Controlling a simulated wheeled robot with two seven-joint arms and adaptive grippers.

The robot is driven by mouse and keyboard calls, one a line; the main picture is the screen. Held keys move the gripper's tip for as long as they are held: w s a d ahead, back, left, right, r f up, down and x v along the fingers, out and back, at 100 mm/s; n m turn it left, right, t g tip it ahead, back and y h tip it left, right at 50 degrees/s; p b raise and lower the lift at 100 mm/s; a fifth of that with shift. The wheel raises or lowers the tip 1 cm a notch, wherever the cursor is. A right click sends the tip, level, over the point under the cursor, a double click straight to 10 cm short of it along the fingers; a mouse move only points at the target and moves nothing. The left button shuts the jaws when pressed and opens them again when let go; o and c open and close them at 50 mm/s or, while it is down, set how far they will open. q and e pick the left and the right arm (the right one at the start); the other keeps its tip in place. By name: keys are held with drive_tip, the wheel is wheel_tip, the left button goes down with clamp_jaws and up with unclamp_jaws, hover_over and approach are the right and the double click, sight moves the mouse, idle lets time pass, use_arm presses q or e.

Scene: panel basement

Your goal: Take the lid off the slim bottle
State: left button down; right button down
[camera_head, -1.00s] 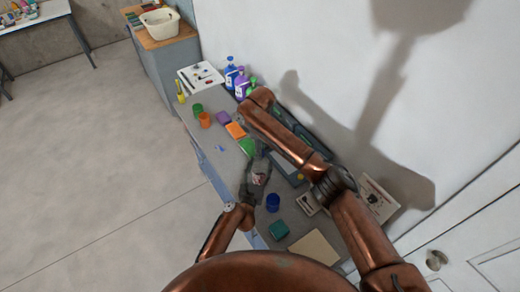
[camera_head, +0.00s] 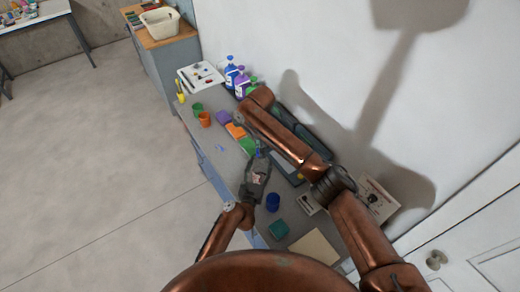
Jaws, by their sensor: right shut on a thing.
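My right gripper (camera_head: 258,156) is over the workbench (camera_head: 233,178), left of the large copper arm link. Its fingers are shut on a small blue thing (camera_head: 258,152) at their tips. The thing is too small to tell whether it is a lid or part of the slim bottle. I cannot make out the slim bottle's body below it; the gripper and arm cover that area.
Green (camera_head: 198,109) and orange (camera_head: 205,119) cups stand toward the far end. Pump bottles (camera_head: 231,73) stand along the wall. A blue cylinder (camera_head: 272,202) and teal block (camera_head: 278,229) are nearer. A dark tray (camera_head: 287,172) lies partly under the arm.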

drive_tip(key=n, duration=1.8)
drive_tip(key=shift+r, duration=0.1)
drive_tip(key=n, duration=0.3)
drive_tip(key=shift+n, duration=0.4)
drive_tip(key=n, duration=2.6)
drive_tip(key=shift+r, duration=0.2)
